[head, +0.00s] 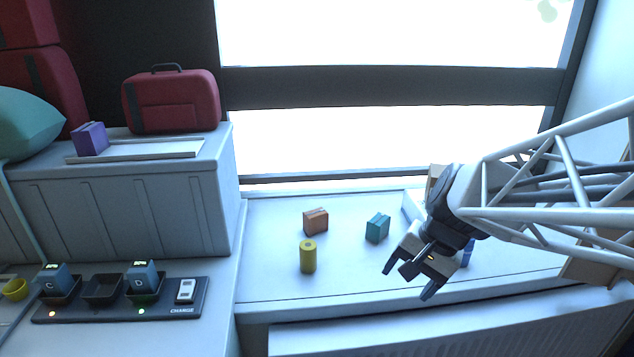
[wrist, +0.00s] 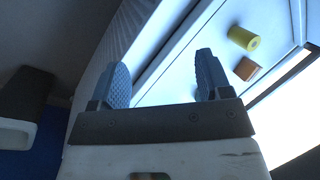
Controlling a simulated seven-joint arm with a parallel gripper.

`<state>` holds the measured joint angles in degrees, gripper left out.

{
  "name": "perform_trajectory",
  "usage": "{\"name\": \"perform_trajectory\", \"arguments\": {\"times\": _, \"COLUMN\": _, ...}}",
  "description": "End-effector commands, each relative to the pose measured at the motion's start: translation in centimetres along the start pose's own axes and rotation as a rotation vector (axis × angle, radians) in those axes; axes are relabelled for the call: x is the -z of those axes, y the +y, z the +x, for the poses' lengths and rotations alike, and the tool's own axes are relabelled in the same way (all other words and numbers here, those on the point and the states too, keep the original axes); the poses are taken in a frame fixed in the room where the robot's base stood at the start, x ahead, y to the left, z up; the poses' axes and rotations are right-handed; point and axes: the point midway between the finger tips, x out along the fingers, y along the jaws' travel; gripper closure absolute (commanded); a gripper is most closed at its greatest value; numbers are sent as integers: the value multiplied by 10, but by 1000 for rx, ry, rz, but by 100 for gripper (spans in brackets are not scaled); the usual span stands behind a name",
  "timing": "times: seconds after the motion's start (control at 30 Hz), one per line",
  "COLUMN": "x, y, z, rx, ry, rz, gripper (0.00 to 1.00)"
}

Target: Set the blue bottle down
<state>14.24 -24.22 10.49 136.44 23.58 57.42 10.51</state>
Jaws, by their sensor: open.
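A blue object (head: 467,252), probably the blue bottle, shows on the window ledge (head: 275,280) just right of my gripper (head: 408,282) in the head view. The gripper and arm hide most of it, so I cannot tell its full shape or whether it stands upright. My gripper is open, with its fingers apart and pointing down and left above the ledge. In the wrist view nothing sits between the open fingers (wrist: 163,75), and I cannot make out the bottle there.
A yellow cylinder (head: 308,257), an orange box (head: 315,221) and a teal box (head: 377,228) stand on the ledge left of my gripper. A charging strip (head: 100,312) lies at lower left. A red case (head: 172,102) and a purple box (head: 90,138) are on the cabinet.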

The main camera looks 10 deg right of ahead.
Motion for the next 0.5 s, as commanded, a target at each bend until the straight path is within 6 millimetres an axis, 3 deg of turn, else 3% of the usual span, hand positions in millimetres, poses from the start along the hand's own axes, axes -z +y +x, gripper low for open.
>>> {"name": "perform_trajectory", "arguments": {"times": 0.2, "x": -51, "y": 5, "z": -13, "rx": -126, "ry": 92, "rz": -303, "gripper": 29}}
{"name": "perform_trajectory", "arguments": {"times": 0.5, "x": -91, "y": 18, "z": -26, "rx": -254, "ry": 196, "rz": -604, "gripper": 29}}
